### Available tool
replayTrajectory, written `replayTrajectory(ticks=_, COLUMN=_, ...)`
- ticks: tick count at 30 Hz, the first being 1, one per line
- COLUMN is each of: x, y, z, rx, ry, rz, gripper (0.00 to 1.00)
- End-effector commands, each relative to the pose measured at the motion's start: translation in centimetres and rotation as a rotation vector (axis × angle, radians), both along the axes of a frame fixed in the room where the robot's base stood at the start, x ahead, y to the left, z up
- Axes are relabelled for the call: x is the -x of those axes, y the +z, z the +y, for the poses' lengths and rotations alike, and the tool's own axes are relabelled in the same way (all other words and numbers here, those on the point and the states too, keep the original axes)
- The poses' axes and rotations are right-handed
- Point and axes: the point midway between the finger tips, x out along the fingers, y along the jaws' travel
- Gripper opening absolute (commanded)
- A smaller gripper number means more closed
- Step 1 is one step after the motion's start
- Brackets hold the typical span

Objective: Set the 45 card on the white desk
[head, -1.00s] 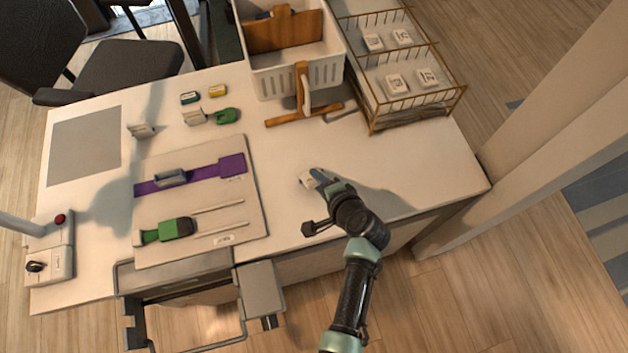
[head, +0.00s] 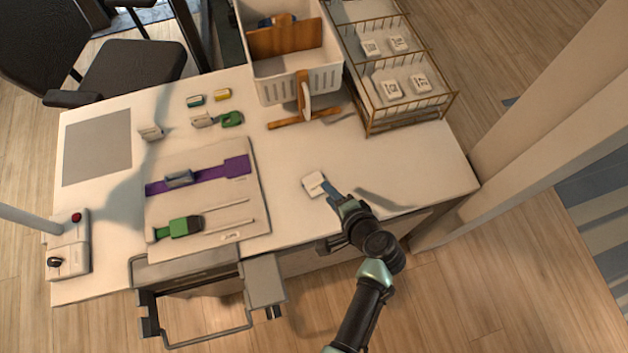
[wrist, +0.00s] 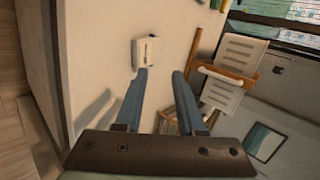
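A small white card (head: 314,184) lies flat on the white desk (head: 400,180), in the clear area right of the board. Its print is too small to read, so I cannot tell its number. It also shows in the wrist view (wrist: 146,52), just beyond the tip of the left finger. My gripper (head: 330,188) is at the card's right edge in the head view. In the wrist view my gripper (wrist: 159,75) has its two blue fingers apart with nothing between them. I cannot tell whether a finger still touches the card.
A wire rack (head: 408,117) with several white cards stands at the back right. A white basket (head: 290,78) and a wooden stand (head: 304,112) are behind the card. A board (head: 205,150) with a purple strap and green tool lies left. Desk around the card is clear.

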Motion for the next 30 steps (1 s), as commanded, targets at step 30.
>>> replayTrajectory(ticks=30, x=1.9, y=8.0, z=-1.2, rx=0.004, ry=0.002, rz=-0.003, gripper=0.38)
